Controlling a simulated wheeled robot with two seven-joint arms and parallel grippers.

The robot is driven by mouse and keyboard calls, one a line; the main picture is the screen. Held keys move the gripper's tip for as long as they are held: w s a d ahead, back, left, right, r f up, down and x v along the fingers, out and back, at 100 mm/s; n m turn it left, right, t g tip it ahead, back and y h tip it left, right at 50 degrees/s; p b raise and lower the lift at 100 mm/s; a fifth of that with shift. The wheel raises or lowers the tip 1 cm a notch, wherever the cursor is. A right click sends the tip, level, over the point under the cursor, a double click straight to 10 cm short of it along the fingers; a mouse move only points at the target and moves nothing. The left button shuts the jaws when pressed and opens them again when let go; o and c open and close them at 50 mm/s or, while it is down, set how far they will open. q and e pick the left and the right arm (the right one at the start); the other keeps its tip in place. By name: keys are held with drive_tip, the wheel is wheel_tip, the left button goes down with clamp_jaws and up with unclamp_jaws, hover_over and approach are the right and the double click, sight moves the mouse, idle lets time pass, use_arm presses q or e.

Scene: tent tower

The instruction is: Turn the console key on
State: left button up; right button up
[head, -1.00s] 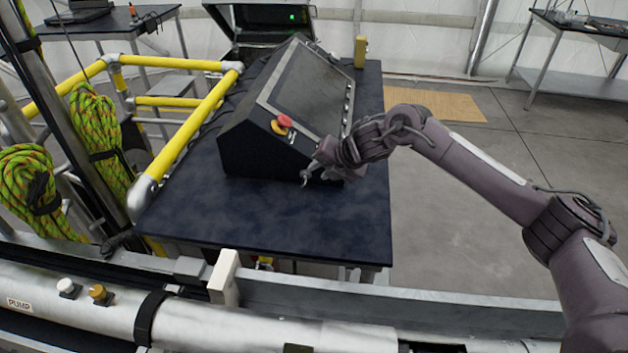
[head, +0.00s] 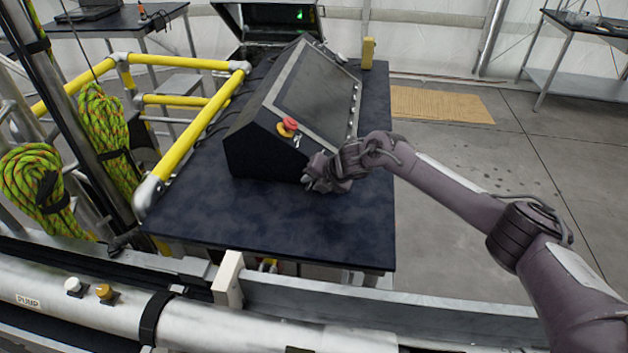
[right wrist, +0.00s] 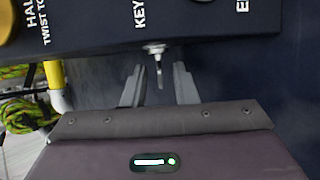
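The console (head: 253,150) is a black box with a sloped screen on the dark table. The silver key (right wrist: 158,65) sticks out of its lock beside a "KEY" label, and a small silver piece that looks like it shows in the head view (head: 297,142). My right gripper (right wrist: 160,72) is open, with one finger on each side of the key and visible gaps between. In the head view my right gripper (head: 310,181) is just in front of the console's lower front edge, its fingertips hard to make out. My left gripper is not in view.
A red stop button on a yellow base (head: 288,126) sits near the key; its yellow edge shows in the right wrist view (right wrist: 6,22). The table (head: 250,215) is clear in front of the console. Yellow rails (head: 190,140) and green ropes (head: 103,125) stand left.

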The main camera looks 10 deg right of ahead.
clamp_jaws()
drive_tip(key=shift+d+f+b, duration=0.1)
drive_tip(key=shift+f+b, duration=0.15)
drive_tip(key=shift+b, duration=0.45)
drive_tip(key=t+y+b, duration=0.1)
drive_tip(key=b, duration=0.2)
drive_tip(key=m+t+y+b, duration=0.1)
drive_tip(key=y+b, duration=0.1)
drive_tip(key=b, duration=0.1)
drive_tip(key=f+y+b, duration=0.1)
drive_tip(key=b, duration=0.3)
drive_tip(key=shift+s+d+t, duration=0.2)
drive_tip(key=shift+d+t, duration=0.15)
drive_tip(key=shift+t, duration=0.05)
drive_tip(key=shift+m+y+b, duration=0.3)
drive_tip(key=shift+y+b, duration=0.3)
drive_tip(key=shift+b, duration=0.25)
drive_tip(key=shift+r+t+b, duration=0.1)
drive_tip(key=shift+t+b, duration=0.2)
drive_tip(key=shift+b, duration=0.05)
drive_tip(key=shift+y, duration=0.3)
drive_tip(key=shift+r, duration=0.1)
